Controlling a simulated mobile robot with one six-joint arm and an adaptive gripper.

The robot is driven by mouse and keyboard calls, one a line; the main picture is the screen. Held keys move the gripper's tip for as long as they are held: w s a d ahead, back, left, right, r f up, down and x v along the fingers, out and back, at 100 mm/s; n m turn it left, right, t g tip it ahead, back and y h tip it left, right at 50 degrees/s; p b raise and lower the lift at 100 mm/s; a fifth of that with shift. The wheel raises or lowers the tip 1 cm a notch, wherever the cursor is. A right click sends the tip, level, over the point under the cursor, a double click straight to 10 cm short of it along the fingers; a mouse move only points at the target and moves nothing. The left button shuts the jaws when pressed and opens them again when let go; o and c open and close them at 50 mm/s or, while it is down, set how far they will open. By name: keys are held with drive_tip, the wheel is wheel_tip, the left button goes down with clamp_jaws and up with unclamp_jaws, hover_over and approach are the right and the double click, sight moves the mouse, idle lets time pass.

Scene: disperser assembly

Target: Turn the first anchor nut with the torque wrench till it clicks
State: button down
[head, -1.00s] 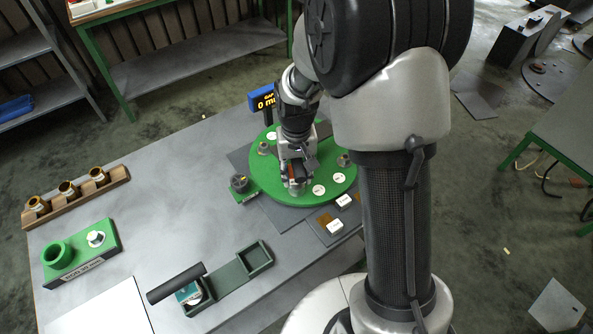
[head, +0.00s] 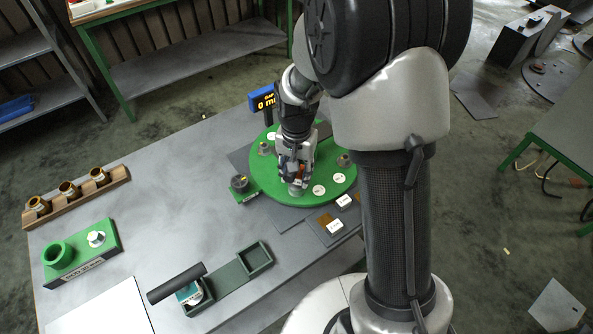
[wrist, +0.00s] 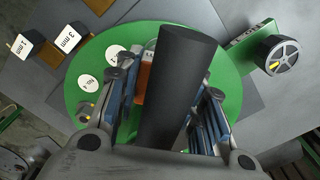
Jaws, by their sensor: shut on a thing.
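My gripper (head: 296,178) is over the round green plate (head: 325,190), near its front edge. It is shut on the torque wrench, whose thick black grip (wrist: 180,80) runs between the fingers in the wrist view, with an orange part (wrist: 144,80) beside it. A grey metal piece (head: 296,190) shows just below the fingers in the head view. Whether the wrench sits on an anchor nut there is hidden. Other grey anchor fittings stand on the plate at left (head: 264,149) and right (head: 344,160). White round labels (wrist: 88,82) mark the plate.
White labelled blocks (head: 335,227) lie in front. A dark tray (head: 228,286), green block (head: 80,255) and wooden rack (head: 80,195) stand left on the grey table.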

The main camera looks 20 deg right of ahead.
drive_tip(key=shift+r, duration=0.2)
drive_tip(key=shift+r+p, duration=2)
drive_tip(key=shift+r, duration=0.4)
